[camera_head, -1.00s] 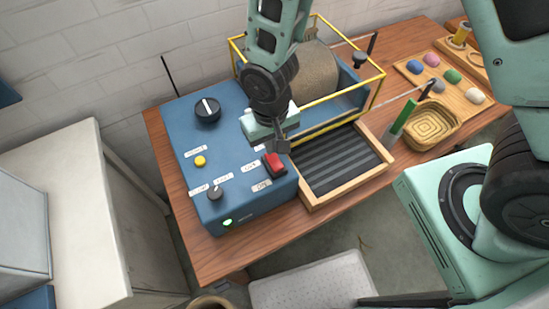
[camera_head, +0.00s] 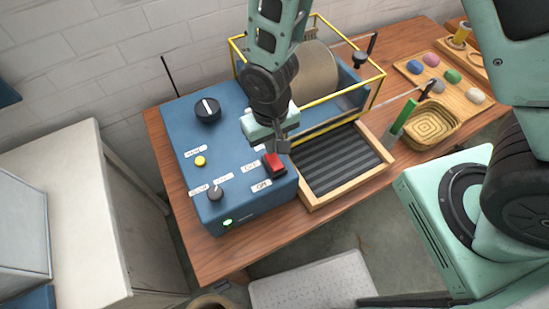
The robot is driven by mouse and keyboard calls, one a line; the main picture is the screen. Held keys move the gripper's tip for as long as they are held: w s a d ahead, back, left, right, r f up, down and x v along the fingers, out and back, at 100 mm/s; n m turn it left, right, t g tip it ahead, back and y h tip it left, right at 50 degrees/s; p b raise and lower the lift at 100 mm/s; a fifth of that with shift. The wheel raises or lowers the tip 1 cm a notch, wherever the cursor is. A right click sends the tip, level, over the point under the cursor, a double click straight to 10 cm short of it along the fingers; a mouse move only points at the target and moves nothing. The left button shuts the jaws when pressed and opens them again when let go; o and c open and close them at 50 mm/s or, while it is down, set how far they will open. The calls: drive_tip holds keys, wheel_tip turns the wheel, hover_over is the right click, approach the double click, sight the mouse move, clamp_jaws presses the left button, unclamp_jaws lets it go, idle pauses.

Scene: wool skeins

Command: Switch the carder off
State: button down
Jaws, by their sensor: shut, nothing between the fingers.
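The blue carder (camera_head: 225,140) stands on the wooden table with its control panel facing up. A red rocker switch (camera_head: 274,164) sits at the panel's right front, with small labels beside it that are too small to read surely. A green lamp (camera_head: 228,223) glows on the front face. My gripper (camera_head: 282,147) is shut and empty, just behind and above the red switch. I cannot tell if its tips touch the switch. The drum (camera_head: 318,75) is behind a yellow guard frame, partly hidden by my arm.
The panel also has a black knob (camera_head: 207,110), a yellow button (camera_head: 200,161) and a smaller knob (camera_head: 215,193). A ribbed feed belt (camera_head: 335,158) in a wooden frame lies right of the switch. A woven basket (camera_head: 432,124) and a board with coloured wool balls (camera_head: 453,76) are further right.

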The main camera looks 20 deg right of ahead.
sight(271, 156)
drive_tip(key=shift+f+b, duration=0.8)
drive_tip(key=shift+f, duration=0.2)
idle(0.6)
drive_tip(key=shift+r+p, duration=2.75)
drive_tip(key=shift+r, duration=0.75)
drive_tip(key=s+d+r+n+b, duration=0.4)
drive_tip(key=s+r+b, duration=0.5)
drive_tip(key=s, duration=0.3)
drive_tip(key=shift+r+n+y, duration=0.3)
drive_tip(key=shift+r+n, duration=0.35)
drive_tip(key=shift+n, duration=0.05)
